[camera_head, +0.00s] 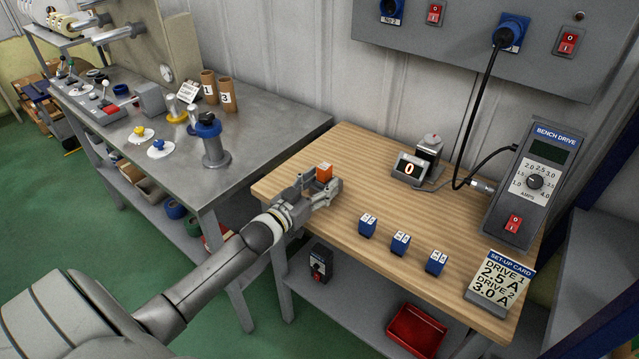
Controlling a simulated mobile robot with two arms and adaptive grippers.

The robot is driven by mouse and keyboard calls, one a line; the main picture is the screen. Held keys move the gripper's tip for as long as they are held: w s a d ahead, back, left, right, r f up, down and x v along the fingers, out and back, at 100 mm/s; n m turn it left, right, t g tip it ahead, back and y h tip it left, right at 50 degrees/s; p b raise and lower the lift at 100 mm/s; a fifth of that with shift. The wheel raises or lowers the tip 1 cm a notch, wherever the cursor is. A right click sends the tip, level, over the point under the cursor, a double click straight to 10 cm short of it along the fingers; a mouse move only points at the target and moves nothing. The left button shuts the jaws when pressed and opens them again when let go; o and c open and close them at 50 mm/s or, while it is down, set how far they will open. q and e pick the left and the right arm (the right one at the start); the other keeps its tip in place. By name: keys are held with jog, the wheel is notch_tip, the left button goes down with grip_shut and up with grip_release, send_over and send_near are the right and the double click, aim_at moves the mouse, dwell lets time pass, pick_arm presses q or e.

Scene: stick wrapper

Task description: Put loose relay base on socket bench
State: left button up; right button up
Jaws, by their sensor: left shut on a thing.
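My left gripper (322,183) reaches over the left part of the wooden bench (375,165). It is shut on a small orange block (324,171), which seems to be the loose relay base. The block's lower part is hidden by the fingers. I cannot tell whether it touches the bench top or is just above it. Three small blue blocks with white tops stand in a row nearer the front edge: a left one (367,225), a middle one (400,243) and a right one (436,262). They are apart from the gripper. My right gripper is not in view.
A counter reading 0 (408,169) stands at the back of the wooden bench. A bench drive box (532,185) and set-up card (499,283) stand at the right. A grey metal table (255,130) adjoins on the left. The wood between counter and blue blocks is clear.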

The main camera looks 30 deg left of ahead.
pick_arm(q)
jog(key=shift+f, duration=0.1)
jog(key=o, duration=1.2)
jog(key=shift+s, duration=0.1)
jog(key=s, duration=0.8)
jog(key=s+b, duration=0.1)
jog(key=s, duration=0.3)
jog(key=shift+a, duration=0.4)
